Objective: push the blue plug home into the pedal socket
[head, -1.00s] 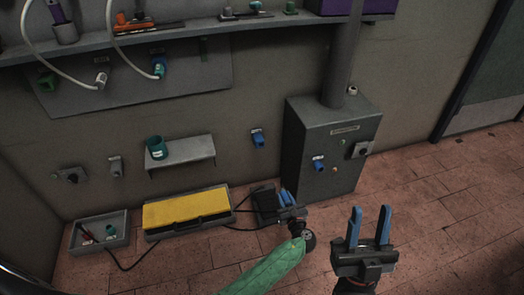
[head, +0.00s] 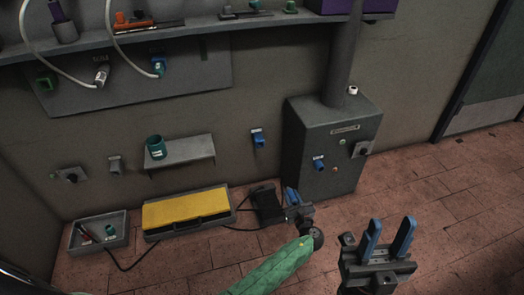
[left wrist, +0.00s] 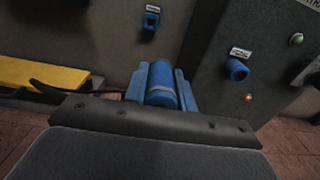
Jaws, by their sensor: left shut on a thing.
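My left gripper (head: 291,196) is low in front of the wall, left of the grey cabinet. In the left wrist view its blue fingers are shut on a blue plug (left wrist: 162,90), a rounded piece with a grey band. The plug is hard to make out in the head view. One labelled blue fitting (head: 259,140) is on the wall, and another (head: 319,164) is on the cabinet front. I cannot tell which is the pedal socket. The held plug is apart from both. My right gripper (head: 391,228) is open and empty, at the lower right.
The grey cabinet (head: 325,122) stands on the tiled floor. A yellow-topped pedal (head: 187,207), a black box (head: 264,204) with cables and a grey tray (head: 98,243) lie along the wall. A small shelf (head: 190,153) holds a green cup (head: 156,147). Floor at right is clear.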

